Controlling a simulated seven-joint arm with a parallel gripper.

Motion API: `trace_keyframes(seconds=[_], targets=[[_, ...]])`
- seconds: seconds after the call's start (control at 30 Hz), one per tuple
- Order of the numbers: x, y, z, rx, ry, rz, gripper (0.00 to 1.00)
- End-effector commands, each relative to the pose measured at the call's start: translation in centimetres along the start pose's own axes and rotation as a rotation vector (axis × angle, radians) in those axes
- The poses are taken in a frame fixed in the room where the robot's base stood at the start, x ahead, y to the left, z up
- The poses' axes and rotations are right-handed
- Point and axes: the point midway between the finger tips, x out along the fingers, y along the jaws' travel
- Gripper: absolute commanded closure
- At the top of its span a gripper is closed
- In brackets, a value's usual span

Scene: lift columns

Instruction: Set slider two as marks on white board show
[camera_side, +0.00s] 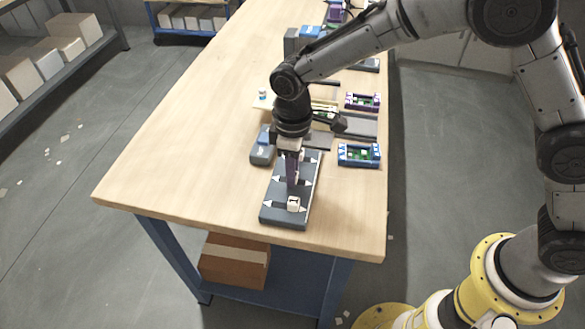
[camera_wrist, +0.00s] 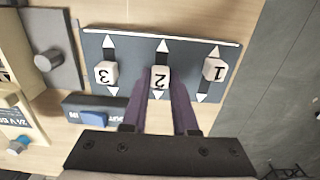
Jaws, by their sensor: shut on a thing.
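The dark slider panel (camera_side: 283,212) lies on the table, and fills the top of the wrist view (camera_wrist: 135,45). It has three slots with white arrowheads at both ends and a numbered white block in each. Slider two (camera_wrist: 161,76) is in the middle, partway along its slot. Slider one (camera_wrist: 215,69) and slider three (camera_wrist: 106,73) stand either side; slider one also shows in the side view (camera_side: 293,205). My gripper (camera_wrist: 160,82) points down with its purple fingers closed on slider two. I cannot make out a white board with marks for certain.
A grey box with a blue button (camera_wrist: 94,117) sits close to the panel. A grey plate with a round knob (camera_wrist: 48,58) lies beside it. A blue tray (camera_side: 359,155) and a purple tray (camera_side: 362,101) are near the right table edge. The table's left side is clear.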

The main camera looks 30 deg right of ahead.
Motion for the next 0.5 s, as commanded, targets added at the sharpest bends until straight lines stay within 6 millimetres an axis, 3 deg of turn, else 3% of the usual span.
trace_keyframes(seconds=[0.27,0.5], targets=[[-0.1,0.0,-0.2,0.0,0.003,0.001,1.0],[-0.1,0.0,-2.0,0.0,0.005,0.001,1.0]])
